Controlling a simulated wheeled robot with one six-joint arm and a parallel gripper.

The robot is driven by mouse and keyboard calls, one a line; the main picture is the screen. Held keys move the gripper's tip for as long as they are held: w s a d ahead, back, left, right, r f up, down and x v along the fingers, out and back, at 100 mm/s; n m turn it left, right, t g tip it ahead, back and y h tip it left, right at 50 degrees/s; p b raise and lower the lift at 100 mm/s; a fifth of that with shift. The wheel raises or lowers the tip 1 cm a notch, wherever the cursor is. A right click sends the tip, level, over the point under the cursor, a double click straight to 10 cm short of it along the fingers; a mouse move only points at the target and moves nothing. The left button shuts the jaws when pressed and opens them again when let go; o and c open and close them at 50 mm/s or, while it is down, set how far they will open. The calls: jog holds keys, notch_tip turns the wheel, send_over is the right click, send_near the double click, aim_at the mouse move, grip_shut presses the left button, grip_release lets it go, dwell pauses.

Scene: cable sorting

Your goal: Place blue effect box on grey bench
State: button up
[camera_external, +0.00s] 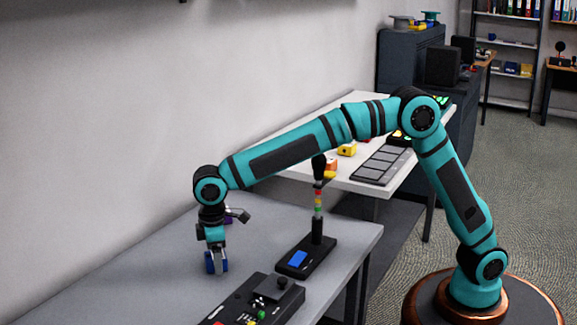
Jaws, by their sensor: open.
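The blue effect box (217,264) is a small dark blue shape at the tip of my gripper (216,257), at the left of the grey bench (150,275). It appears to rest on the bench top, but its lower edge is small and hard to make out. My gripper points straight down over the box with its jaws open. The fingers are close around or beside the box and partly hide it, so I cannot tell whether they touch it.
On the bench, a black stand (306,257) with a blue panel and upright post is right of my gripper. A black control box (255,303) lies in front. Behind, a white table (290,135) holds an orange box (332,165), a yellow box (347,149) and a grey pedalboard (381,165).

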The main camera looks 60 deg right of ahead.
notch_tip(320, 180, up, 12)
dwell(0.6)
jog(key=shift+r, duration=0.15)
jog(key=s+d+r+m+t+y, duration=0.1)
jog(key=s+d+r+t, duration=0.15)
jog(key=d+r, duration=0.6)
jog(key=s+d+r+m+t+y, duration=0.1)
jog(key=s+d+r+m+t, duration=0.2)
jog(key=d, duration=1)
jog(key=s+d+r+t+y, duration=0.1)
jog(key=d+r+t, duration=0.1)
jog(key=d+r, duration=0.75)
jog(key=s+d+m+t+h, duration=0.3)
jog(key=s+d+t, duration=0.7)
jog(key=s+d, duration=1.4)
jog(key=shift+s+r+m, duration=0.35)
jog(key=shift+s+m, duration=0.65)
jog(key=shift+s, duration=0.2)
